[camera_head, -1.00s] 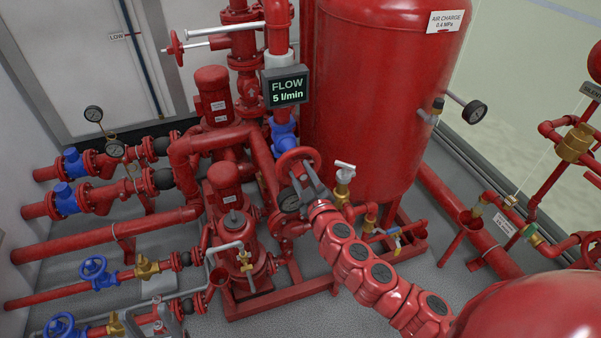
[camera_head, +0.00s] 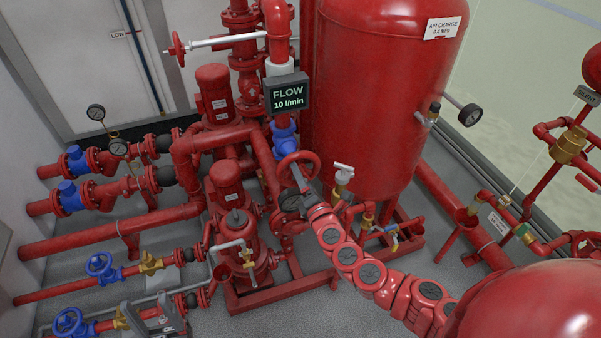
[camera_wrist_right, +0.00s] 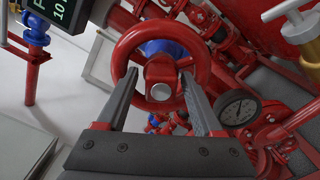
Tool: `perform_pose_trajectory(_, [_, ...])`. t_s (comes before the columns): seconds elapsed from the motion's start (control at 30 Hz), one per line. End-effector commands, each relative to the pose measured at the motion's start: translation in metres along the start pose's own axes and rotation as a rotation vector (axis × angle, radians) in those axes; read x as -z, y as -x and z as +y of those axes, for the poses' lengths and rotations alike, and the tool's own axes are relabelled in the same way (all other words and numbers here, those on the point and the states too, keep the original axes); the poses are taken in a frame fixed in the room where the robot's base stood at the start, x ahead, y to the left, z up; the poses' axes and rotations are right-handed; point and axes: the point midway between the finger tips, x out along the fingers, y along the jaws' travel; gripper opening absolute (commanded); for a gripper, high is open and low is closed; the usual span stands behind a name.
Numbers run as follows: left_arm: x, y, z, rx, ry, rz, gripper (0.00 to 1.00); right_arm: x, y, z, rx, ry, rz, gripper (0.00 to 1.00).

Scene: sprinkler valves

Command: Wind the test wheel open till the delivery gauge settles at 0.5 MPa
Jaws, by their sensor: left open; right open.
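The red test wheel (camera_head: 298,157) stands on the pipework below the flow display, and it also shows in the right wrist view (camera_wrist_right: 203,62). My right gripper (camera_head: 296,176) is at the wheel. In the right wrist view its open fingers (camera_wrist_right: 160,78) lie on either side of the silver hub, overlapping the rim; contact cannot be told. A round gauge (camera_head: 291,202) sits just below the wheel, partly hidden by my right gripper. It is clearer in the right wrist view (camera_wrist_right: 240,107), but its value is too small to read.
The flow display (camera_head: 288,92) reads 10 l/min. A large red tank (camera_head: 375,100) stands behind right of the wheel. A brass valve with a pale handle (camera_head: 343,178) is close right of it. Pumps (camera_head: 228,180) and pipes crowd the left.

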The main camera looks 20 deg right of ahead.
Motion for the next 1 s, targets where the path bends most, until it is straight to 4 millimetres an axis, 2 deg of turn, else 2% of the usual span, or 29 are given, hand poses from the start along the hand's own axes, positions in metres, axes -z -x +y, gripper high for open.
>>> perform_pose_trajectory(0.17, [0.000,-0.002,0.000,0.000,0.000,0.000,0.57,-0.001,0.006,-0.001,0.002,0.000,0.000,0.70])
perform_pose_trajectory(0.5, [0.002,-0.012,-0.001,0.000,0.000,0.000,0.57,0.000,0.060,-0.001,0.004,-0.002,0.002,0.70])
perform_pose_trajectory(0.6, [0.002,-0.013,-0.001,0.000,0.000,0.000,0.57,0.000,0.068,-0.001,0.002,-0.002,0.001,0.70])
perform_pose_trajectory(1.0, [0.002,-0.012,-0.001,0.000,0.000,0.000,0.57,0.001,0.070,-0.001,0.001,-0.003,0.002,0.70])
